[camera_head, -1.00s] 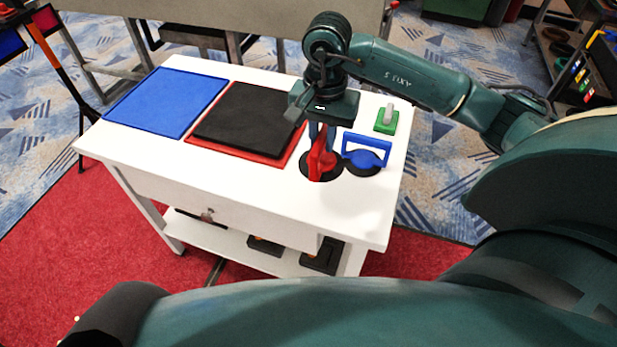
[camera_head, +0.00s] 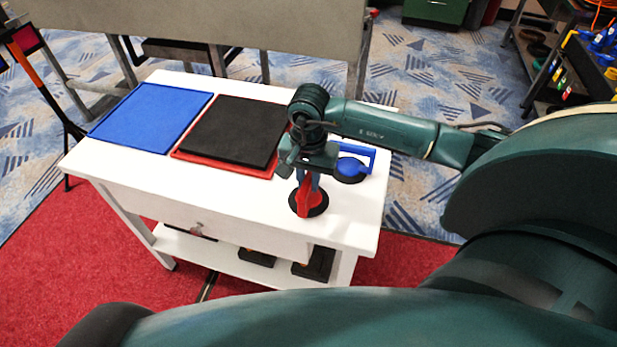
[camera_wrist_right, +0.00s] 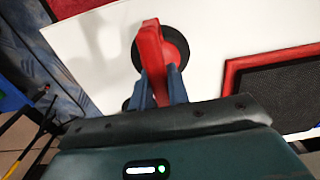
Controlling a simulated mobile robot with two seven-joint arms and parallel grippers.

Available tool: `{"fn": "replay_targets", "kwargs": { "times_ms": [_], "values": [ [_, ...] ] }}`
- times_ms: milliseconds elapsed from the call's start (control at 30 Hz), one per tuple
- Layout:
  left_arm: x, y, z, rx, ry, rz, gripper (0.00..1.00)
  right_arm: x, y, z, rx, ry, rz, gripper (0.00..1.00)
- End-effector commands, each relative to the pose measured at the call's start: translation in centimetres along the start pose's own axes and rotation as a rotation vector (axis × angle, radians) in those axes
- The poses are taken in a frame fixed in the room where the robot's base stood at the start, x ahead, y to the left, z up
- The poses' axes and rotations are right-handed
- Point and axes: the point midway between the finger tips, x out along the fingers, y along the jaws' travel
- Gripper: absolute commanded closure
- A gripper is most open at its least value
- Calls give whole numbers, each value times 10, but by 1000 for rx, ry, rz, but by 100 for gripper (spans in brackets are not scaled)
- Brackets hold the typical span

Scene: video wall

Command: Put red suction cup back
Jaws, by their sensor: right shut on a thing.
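The red suction cup (camera_head: 305,204) has a red handle and a round black pad. It is at the right part of the white table, near the front edge. My right gripper (camera_head: 308,183) is shut on its handle from above. In the right wrist view the red handle (camera_wrist_right: 149,42) sits between the two fingers (camera_wrist_right: 160,88), with the black pad beyond it. I cannot tell whether the pad touches the tabletop. A blue suction cup (camera_head: 352,167) stands just behind and to the right. My left gripper is not in view.
The white table (camera_head: 240,205) holds a blue panel (camera_head: 150,117) at left and a black panel (camera_head: 235,130) on a red one (camera_head: 190,156). The tabletop in front of the panels is clear. Dark items lie on the lower shelf (camera_head: 230,262). A grey bench stands behind.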

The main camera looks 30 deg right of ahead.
Motion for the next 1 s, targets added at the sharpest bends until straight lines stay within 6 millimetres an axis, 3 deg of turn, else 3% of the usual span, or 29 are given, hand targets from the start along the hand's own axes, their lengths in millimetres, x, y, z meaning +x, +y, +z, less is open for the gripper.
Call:
{"fn": "replay_targets", "kwargs": {
  "times_ms": [100,133,367,733,1000],
  "values": [
    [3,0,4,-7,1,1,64,4,0,0,0,2,-1,100],
    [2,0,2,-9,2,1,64,3,0,0,0,1,1,81],
    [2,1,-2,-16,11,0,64,3,0,0,0,0,1,62],
    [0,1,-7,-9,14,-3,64,-5,0,-1,0,1,-1,61],
    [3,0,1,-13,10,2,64,-58,-1,-1,0,5,-4,61]
  ]
}}
